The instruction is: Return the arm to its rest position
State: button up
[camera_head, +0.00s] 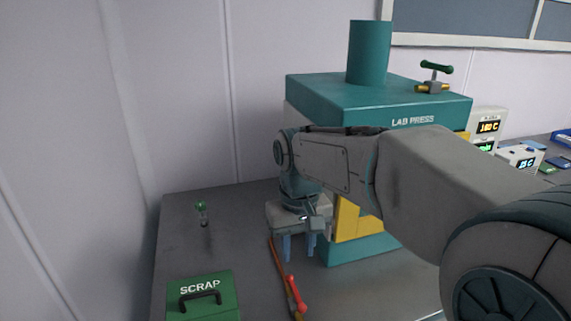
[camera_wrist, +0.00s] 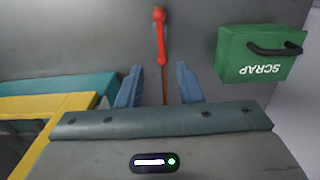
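My arm reaches across the head view in front of the teal lab press (camera_head: 345,92). My gripper (camera_head: 299,256) points down over the grey table, left of the press. In the wrist view my gripper (camera_wrist: 159,84) has its two blue fingers well apart, with no object clamped between them. A thin tool with a red handle (camera_wrist: 159,36) lies beneath, its brown shaft showing between the fingers. In the head view the red-handled tool (camera_head: 296,295) lies on the table just below the gripper. My gripper hides part of the shaft.
A green SCRAP box (camera_head: 203,297) stands at the front left; it also shows in the wrist view (camera_wrist: 258,55). A small green-topped item (camera_head: 202,212) stands at the back left. The press's yellow part (camera_head: 352,222) is close beside my gripper. Instrument boxes (camera_head: 487,125) stand at right.

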jog(key=s+d+f+m+t+p, duration=0.1)
jog(key=s+d+f+m+t, duration=0.1)
jog(key=s+d, duration=0.9)
notch_tip(320, 180, down, 3)
jog(key=shift+s+d+r+m+t, duration=0.15)
jog(key=shift+s+d+m+t, duration=0.3)
jog(key=shift+m, duration=0.35)
